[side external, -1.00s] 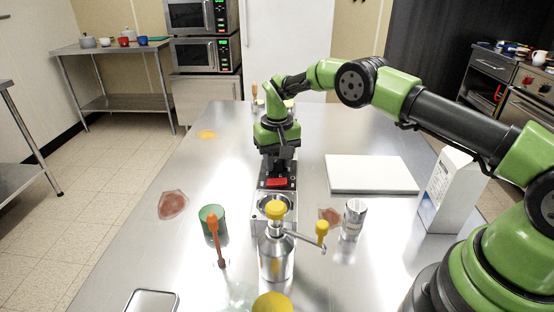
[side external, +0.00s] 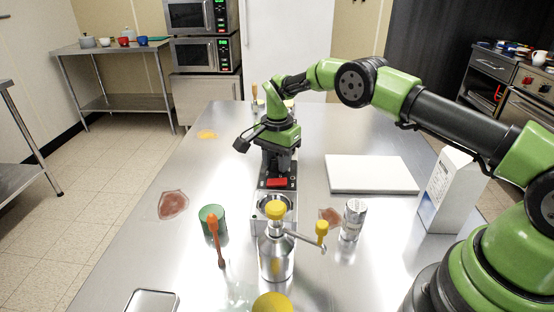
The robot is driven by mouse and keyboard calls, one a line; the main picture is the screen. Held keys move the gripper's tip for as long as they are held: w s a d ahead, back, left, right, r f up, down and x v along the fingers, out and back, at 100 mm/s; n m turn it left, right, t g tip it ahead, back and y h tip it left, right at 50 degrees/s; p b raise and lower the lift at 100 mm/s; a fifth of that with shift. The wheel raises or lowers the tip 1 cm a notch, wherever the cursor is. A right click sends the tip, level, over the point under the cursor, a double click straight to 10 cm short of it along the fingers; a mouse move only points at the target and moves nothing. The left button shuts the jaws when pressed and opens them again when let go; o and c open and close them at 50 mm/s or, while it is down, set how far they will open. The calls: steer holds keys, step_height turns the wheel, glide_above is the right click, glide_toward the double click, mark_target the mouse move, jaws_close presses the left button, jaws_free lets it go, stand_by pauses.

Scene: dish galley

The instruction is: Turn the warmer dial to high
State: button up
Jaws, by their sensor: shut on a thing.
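The warmer (side external: 291,184) is a narrow unit with a black control top and a silver front part, standing on the steel table. A red piece (side external: 277,183) shows on its top, just in front of my gripper. My gripper (side external: 278,170) points straight down at the back of the black top and is shut on the dial. The dial itself is hidden behind the fingers, so its marks and setting cannot be read.
In front of the warmer stand a silver grinder (side external: 276,258) with a yellow-knobbed crank, a green cup (side external: 213,222) with an orange-handled utensil, and a metal shaker (side external: 352,220). A white board (side external: 371,174) and a white carton (side external: 452,190) are at right.

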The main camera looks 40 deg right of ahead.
steer(key=m, duration=0.4)
steer(key=shift+m, duration=2.2)
steer(key=o, duration=0.9)
steer(key=shift+o, duration=0.2)
steer(key=shift+r, duration=0.1)
step_height(320, 180, up, 9)
steer(key=shift+r, duration=0.4)
